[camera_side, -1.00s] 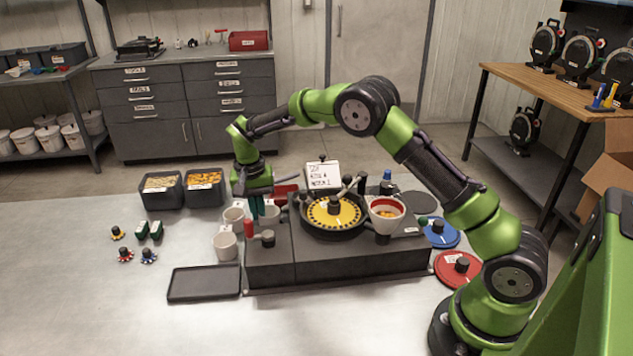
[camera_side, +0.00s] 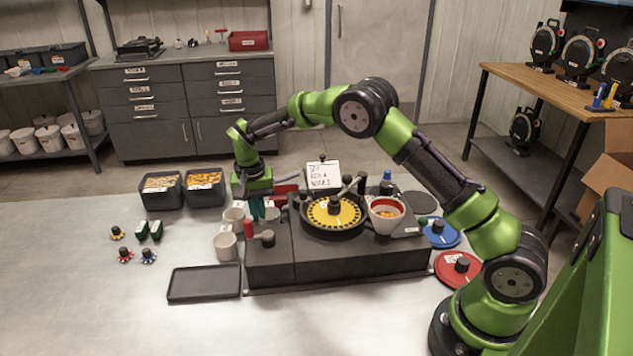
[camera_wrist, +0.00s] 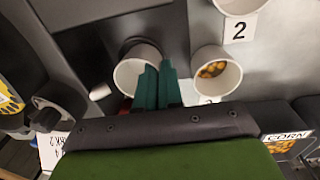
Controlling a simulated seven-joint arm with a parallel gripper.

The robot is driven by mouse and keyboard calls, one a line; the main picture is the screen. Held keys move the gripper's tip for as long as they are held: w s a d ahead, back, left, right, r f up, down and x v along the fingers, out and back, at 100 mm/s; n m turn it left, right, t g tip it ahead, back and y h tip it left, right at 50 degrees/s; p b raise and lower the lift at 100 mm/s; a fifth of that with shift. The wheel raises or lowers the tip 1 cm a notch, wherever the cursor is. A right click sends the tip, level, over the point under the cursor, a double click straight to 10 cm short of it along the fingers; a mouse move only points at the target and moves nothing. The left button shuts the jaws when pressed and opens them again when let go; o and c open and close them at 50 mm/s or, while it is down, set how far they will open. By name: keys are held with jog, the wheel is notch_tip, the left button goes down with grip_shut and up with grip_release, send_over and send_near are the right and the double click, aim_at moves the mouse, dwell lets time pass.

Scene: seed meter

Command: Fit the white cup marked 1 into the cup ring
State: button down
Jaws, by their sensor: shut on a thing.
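In the wrist view my gripper (camera_wrist: 158,82) has its two teal fingers closed on the near wall of a white cup (camera_wrist: 126,76). Any mark on this cup is hidden. A dark round part, apparently the cup ring (camera_wrist: 141,43), shows at the cup's far rim; I cannot tell whether the cup is seated in it. In the side view my gripper (camera_side: 264,209) points down at the left end of the dark seed meter (camera_side: 320,262), behind the red-handled part (camera_side: 249,229). The held cup is mostly hidden there.
A white cup with yellow-orange seeds (camera_wrist: 216,74) stands beside the held cup. The cup marked 2 (camera_wrist: 238,5) is beyond it. A dark tray (camera_side: 205,283) lies front left.

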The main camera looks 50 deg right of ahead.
jog(key=shift+f, duration=0.15)
jog(key=c, duration=1)
grip_release()
jog(key=shift+o, duration=0.2)
jog(key=shift+r, duration=3.05)
jog(key=shift+w, duration=0.1)
jog(key=shift+s+f+n, duration=0.3)
jog(key=shift+s+n, duration=0.05)
jog(key=shift+s, duration=0.15)
jog(key=shift+s+f+n, duration=0.3)
jog(key=shift+s+n, duration=0.05)
jog(key=shift+s, duration=0.15)
jog(key=s+r+n+t, duration=0.1)
jog(key=s+r+t, duration=0.1)
jog(key=s+r, duration=0.3)
jog(key=s+a+r+n+t+y, duration=0.1)
jog(key=s+r+t, duration=0.2)
jog(key=s, duration=1)
jog(key=s+a+r+n+t+y, duration=0.1)
jog(key=s+r+t, duration=0.1)
jog(key=s+r, duration=0.6)
jog(key=shift+s+a+r+n+t, duration=0.2)
jog(key=shift+s+n+t, duration=0.15)
jog(key=shift+s, duration=0.55)
